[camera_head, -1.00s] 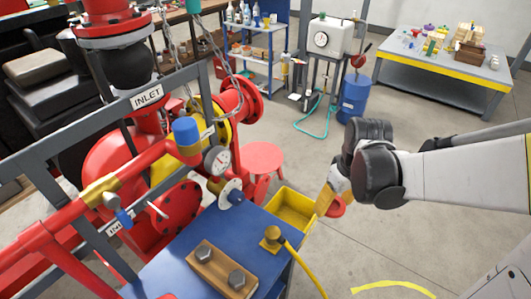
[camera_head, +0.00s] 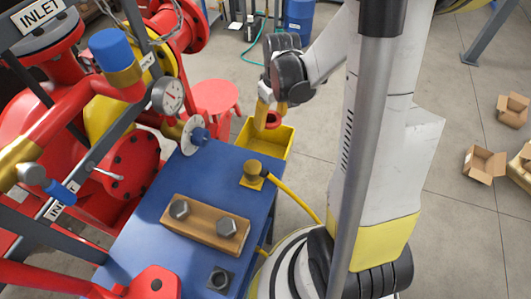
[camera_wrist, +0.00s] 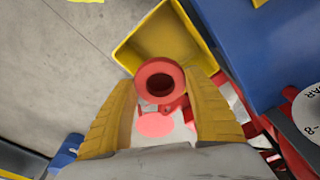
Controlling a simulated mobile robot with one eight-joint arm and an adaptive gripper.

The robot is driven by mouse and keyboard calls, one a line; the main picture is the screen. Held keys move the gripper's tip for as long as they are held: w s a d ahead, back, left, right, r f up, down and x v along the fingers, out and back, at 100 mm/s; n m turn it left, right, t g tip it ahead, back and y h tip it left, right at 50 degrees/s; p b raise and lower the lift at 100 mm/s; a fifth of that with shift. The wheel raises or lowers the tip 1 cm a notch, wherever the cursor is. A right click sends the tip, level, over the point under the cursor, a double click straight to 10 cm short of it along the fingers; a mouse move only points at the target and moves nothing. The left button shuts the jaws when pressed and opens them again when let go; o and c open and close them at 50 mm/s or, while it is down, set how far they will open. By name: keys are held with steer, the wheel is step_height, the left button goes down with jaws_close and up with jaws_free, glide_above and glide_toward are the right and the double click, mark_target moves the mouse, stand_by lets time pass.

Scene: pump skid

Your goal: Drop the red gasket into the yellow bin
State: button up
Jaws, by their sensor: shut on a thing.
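The red gasket (camera_head: 273,119) is a thick ring held between the yellow fingers of my gripper (camera_head: 268,108). In the wrist view the gasket (camera_wrist: 160,66) sits between the fingertips of my gripper (camera_wrist: 168,88), its hole facing the camera. The yellow bin (camera_head: 280,143) is an open box at the far end of the blue bench. In the head view the gasket overlaps the bin's far part. In the wrist view it overlaps the near corner of the bin (camera_wrist: 185,35), whose inside looks empty. The exact height above the bin is unclear.
The blue bench (camera_head: 165,200) carries a wooden block with bolts (camera_head: 207,222) and a yellow plug with a cable (camera_head: 252,173). Red pipework fills the left.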

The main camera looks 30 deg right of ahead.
step_height(320, 180, down, 2)
steer(key=shift+f+b, duration=0.1)
steer(key=shift+b, duration=0.4)
steer(key=o, duration=1.2)
step_height(320, 180, up, 12)
steer(key=s, duration=0.1)
steer(key=shift+s, duration=0.25)
